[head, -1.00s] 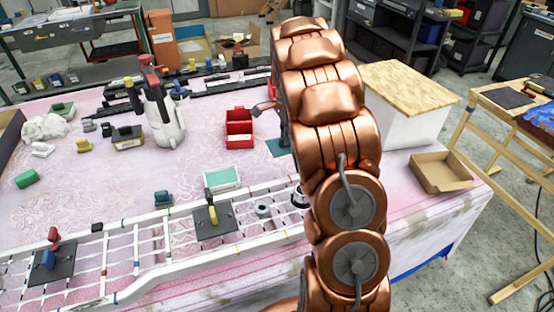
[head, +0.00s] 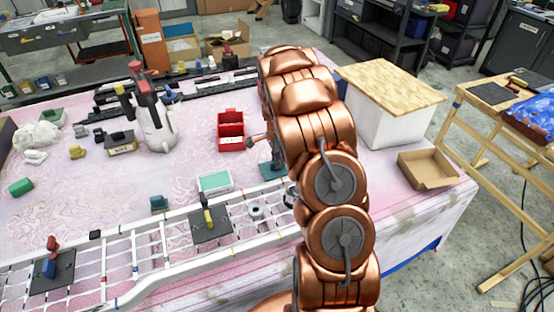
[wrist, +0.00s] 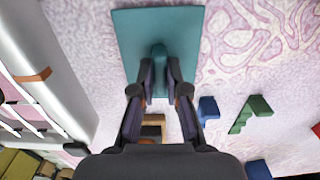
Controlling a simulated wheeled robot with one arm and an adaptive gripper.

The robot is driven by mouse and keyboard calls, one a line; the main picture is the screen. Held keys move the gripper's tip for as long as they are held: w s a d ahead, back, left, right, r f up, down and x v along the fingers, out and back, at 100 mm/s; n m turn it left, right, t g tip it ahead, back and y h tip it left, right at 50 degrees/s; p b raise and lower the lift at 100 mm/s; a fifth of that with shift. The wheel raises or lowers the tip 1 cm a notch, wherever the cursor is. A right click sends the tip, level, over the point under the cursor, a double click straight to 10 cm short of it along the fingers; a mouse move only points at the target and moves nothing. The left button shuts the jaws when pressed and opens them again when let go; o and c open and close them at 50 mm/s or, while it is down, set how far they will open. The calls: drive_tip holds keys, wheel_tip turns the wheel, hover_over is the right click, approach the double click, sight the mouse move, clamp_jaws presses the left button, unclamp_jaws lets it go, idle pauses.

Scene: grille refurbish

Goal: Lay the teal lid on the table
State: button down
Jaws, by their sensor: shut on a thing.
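The teal lid (wrist: 190,30) is a flat square plate with an upright teal grip block (wrist: 159,58) at its middle. My gripper (wrist: 160,82) is shut on this block, one finger on each side. In the head view the lid (head: 267,171) shows beside my arm, right of the red bin and over the pink-white table (head: 100,190). My arm hides part of the lid and most of the gripper there. I cannot tell whether the lid touches the table or hangs just above it.
A white rack with netting (head: 150,250) runs along the front, left of the lid in the wrist view. A red bin (head: 231,145), a green-topped tray (head: 214,182) and a white box with wooden top (head: 385,120) stand nearby. Small blue (wrist: 208,108) and green blocks (wrist: 252,112) lie close.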

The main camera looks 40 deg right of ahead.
drive_tip(key=shift+f, duration=0.2)
drive_tip(key=c, duration=1.2)
unclamp_jaws()
drive_tip(key=shift+r, duration=0.15)
